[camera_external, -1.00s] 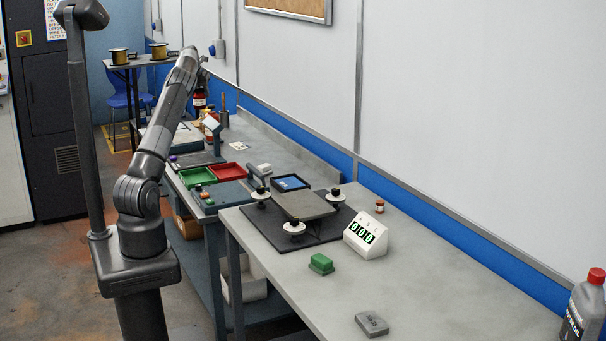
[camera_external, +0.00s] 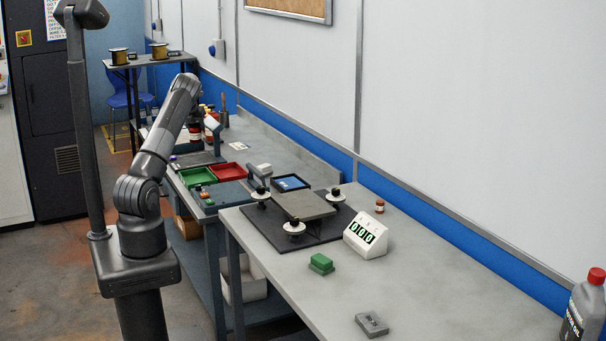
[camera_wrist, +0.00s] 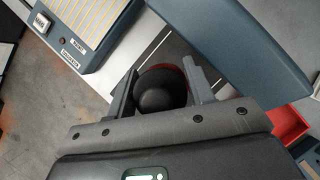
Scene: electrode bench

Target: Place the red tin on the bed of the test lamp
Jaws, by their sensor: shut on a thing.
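The red tin shows in the outside view (camera_external: 194,138) at the far end of the benches, below my gripper (camera_external: 195,118). In the wrist view my gripper (camera_wrist: 160,88) has a finger on each side of the tin's dark round top, with a red rim (camera_wrist: 182,68) showing beside it. A blue-grey slab, apparently the lamp head (camera_wrist: 240,45), lies close to the right finger in the wrist view. I cannot tell whether the tin touches the bed.
A green tray (camera_external: 197,177) and a red tray (camera_external: 228,171) stand in front of the lamp. The near bench holds a white counter display (camera_external: 366,237) and a green block (camera_external: 320,264).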

